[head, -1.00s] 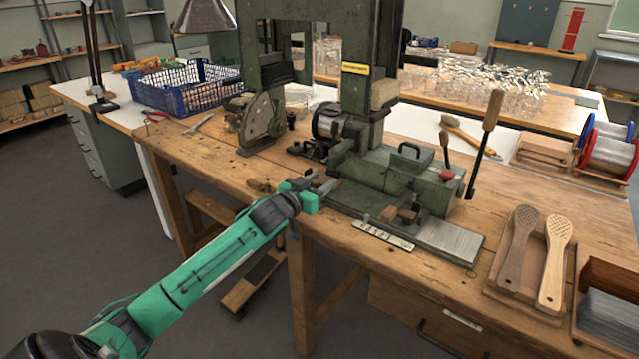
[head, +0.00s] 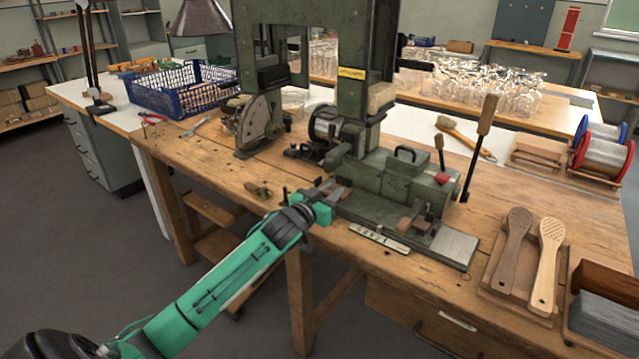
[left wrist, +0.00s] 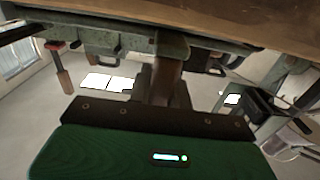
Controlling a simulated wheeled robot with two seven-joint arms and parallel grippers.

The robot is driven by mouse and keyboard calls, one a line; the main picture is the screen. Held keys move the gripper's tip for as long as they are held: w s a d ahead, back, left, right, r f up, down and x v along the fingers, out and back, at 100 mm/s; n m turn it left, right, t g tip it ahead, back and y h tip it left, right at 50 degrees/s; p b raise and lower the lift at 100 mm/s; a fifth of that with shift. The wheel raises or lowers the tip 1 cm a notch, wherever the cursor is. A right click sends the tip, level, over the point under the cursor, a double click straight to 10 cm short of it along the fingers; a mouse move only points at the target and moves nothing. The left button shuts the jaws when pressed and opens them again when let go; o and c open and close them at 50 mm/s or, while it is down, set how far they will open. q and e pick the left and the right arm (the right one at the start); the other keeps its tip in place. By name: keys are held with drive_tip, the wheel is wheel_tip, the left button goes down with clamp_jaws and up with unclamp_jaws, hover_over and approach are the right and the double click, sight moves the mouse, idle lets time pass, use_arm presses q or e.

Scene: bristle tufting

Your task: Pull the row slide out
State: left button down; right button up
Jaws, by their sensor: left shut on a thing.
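The green tufting machine (head: 352,105) stands on the wooden bench, with a low bed running forward to a bare metal plate (head: 455,247). My left gripper (head: 338,190) is at the bed's left side, low over the bench's front edge. In the left wrist view its dark fingers (left wrist: 166,92) are shut on a brown handle-like piece (left wrist: 170,72) beneath a green metal part (left wrist: 172,45). This piece appears to be the row slide's handle; fingers and arm hide much of it in the head view. I cannot tell how far the slide is out. My right gripper is not in view.
A lever with a wooden grip (head: 487,115) rises at the bed's right. A tray with two brush bodies (head: 545,262) and a box of grey material (head: 600,318) lie at right. A blue basket (head: 185,92) stands back left. The floor before the bench is open.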

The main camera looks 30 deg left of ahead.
use_arm(q)
drive_tip(key=d, duration=0.2)
drive_tip(key=d+p, duration=0.1)
drive_tip(key=d, duration=0.1)
drive_tip(key=d+p, duration=0.1)
drive_tip(key=d, duration=0.2)
drive_tip(key=shift+s, duration=0.3)
drive_tip(key=shift+d+f, duration=0.1)
drive_tip(key=shift+d, duration=0.15)
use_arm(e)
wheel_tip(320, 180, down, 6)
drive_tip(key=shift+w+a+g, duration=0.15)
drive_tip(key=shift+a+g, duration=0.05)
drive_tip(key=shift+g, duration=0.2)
use_arm(q)
drive_tip(key=c, duration=1.5)
unclamp_jaws()
drive_tip(key=shift+d, duration=0.1)
drive_tip(key=shift+c, duration=0.2)
drive_tip(key=shift+o, duration=1.3)
drive_tip(key=shift+d, duration=0.1)
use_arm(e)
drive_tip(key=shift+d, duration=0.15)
use_arm(q)
drive_tip(key=shift+s, duration=0.5)
drive_tip(key=s+a, duration=0.1)
drive_tip(key=s, duration=1.2)
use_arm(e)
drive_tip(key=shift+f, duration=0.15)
